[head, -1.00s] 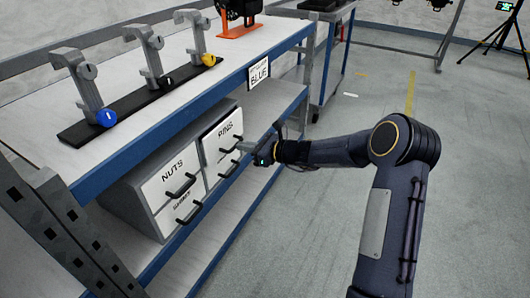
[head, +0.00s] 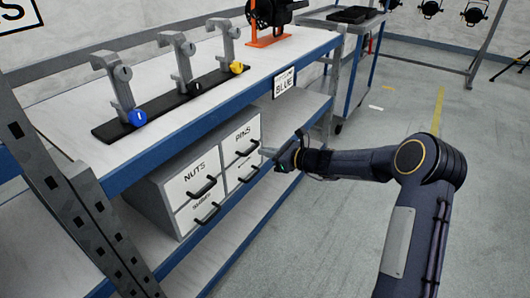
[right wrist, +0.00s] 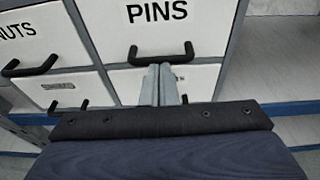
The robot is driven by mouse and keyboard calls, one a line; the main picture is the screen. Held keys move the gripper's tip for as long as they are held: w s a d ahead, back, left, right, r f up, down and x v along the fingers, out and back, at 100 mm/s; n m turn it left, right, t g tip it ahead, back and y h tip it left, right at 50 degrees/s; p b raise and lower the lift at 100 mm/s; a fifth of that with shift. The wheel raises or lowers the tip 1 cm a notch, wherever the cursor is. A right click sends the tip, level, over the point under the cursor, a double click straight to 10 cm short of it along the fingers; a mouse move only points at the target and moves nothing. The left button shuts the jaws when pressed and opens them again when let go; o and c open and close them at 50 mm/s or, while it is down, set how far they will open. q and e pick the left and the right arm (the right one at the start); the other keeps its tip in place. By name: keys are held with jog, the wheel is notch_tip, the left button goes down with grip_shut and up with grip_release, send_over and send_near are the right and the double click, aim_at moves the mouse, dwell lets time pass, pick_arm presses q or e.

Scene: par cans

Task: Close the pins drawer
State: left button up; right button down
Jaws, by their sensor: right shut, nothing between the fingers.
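The pins drawer (head: 241,139) is the upper right drawer of a small grey cabinet on the shelf under the bench. Its white front, marked PINS, looks flush or nearly flush with its neighbours. It also shows in the right wrist view (right wrist: 185,28), with its black handle (right wrist: 160,53) above my fingertips. My right gripper (head: 264,152) is shut and empty, just in front of the drawer's handle. Its fingertips (right wrist: 160,72) show just below that handle in the right wrist view; I cannot tell if they touch anything. My left gripper is out of view.
The nuts drawer (head: 194,172) is left of the pins drawer, with more drawers below. The blue-edged bench top (head: 75,125) overhangs the cabinet, and a grey upright (head: 55,190) stands at the left. The floor (head: 340,230) beside the bench is open.

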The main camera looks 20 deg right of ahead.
jog(key=p+v, duration=0.2)
jog(key=v, duration=1)
jog(key=s+a+r+n+g, duration=0.35)
jog(key=s+n, duration=0.25)
jog(key=s, duration=0.2)
jog(key=s+a+r+n+g, duration=0.2)
jog(key=s+a+r+n, duration=0.3)
jog(key=s+n, duration=0.25)
jog(key=s+d+f+n+h, duration=0.1)
jog(key=s+f+n+h, duration=0.15)
jog(key=s+n, duration=0.55)
jog(key=s+d+f+n+h, duration=0.15)
jog(key=s+n+h, duration=0.3)
jog(key=s, duration=0.75)
notch_tip(320, 180, up, 25)
jog(key=p, duration=2.4)
jog(key=shift+a, duration=0.4)
jog(key=shift+s+f, duration=0.1)
jog(key=shift+f, duration=0.05)
jog(key=shift+g, duration=0.25)
